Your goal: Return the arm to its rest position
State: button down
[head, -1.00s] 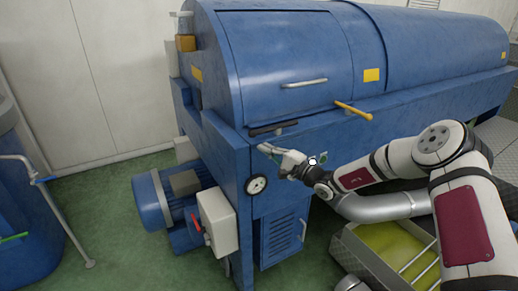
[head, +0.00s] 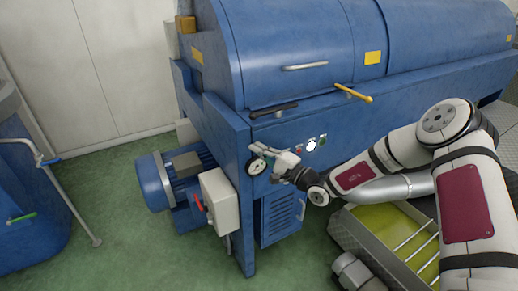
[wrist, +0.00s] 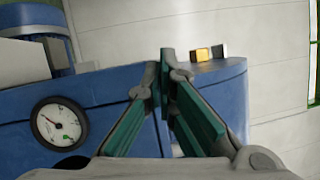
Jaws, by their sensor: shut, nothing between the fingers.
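My gripper (head: 262,149) is at the end of my white and dark red arm, in front of the blue machine (head: 285,60), close to its front left corner. In the wrist view, my gripper's green-padded fingers (wrist: 163,95) converge towards their tips and hold nothing. The round dial gauge (head: 257,166) on the machine's front shows just below my gripper in the head view and at the left in the wrist view (wrist: 59,125). I cannot tell whether the fingers touch the machine.
A yellow-handled lever (head: 352,92) and a dark lever (head: 273,109) stick out above the small buttons (head: 311,144). An open bin with yellow-green contents (head: 345,225) is below my arm. A motor (head: 165,182) and a grey box (head: 220,199) stand at left.

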jog(key=s+r+n+g+h+b, duration=0.1)
jog(key=s+r+n+g+h, duration=0.1)
jog(key=s+r+n+g, duration=0.55)
jog(key=s+r+n+g+h+b, duration=0.1)
jog(key=s+r+n+g, duration=0.25)
jog(key=s, duration=0.65)
jog(key=s+d+r+m+t+h, duration=0.1)
jog(key=s+d+r+t+h, duration=0.1)
jog(key=s+d+h, duration=0.4)
jog(key=s+d+r+m+t+h+b, duration=0.1)
jog(key=s+d+r+t+h, duration=0.2)
jog(key=s+d, duration=1)
jog(key=d+r+h, duration=0.2)
jog(key=d+h, duration=0.2)
jog(key=d, duration=0.1)
jog(key=shift+d+r+b, duration=0.2)
jog(key=shift+d+b, duration=0.1)
jog(key=shift+w, duration=0.1)
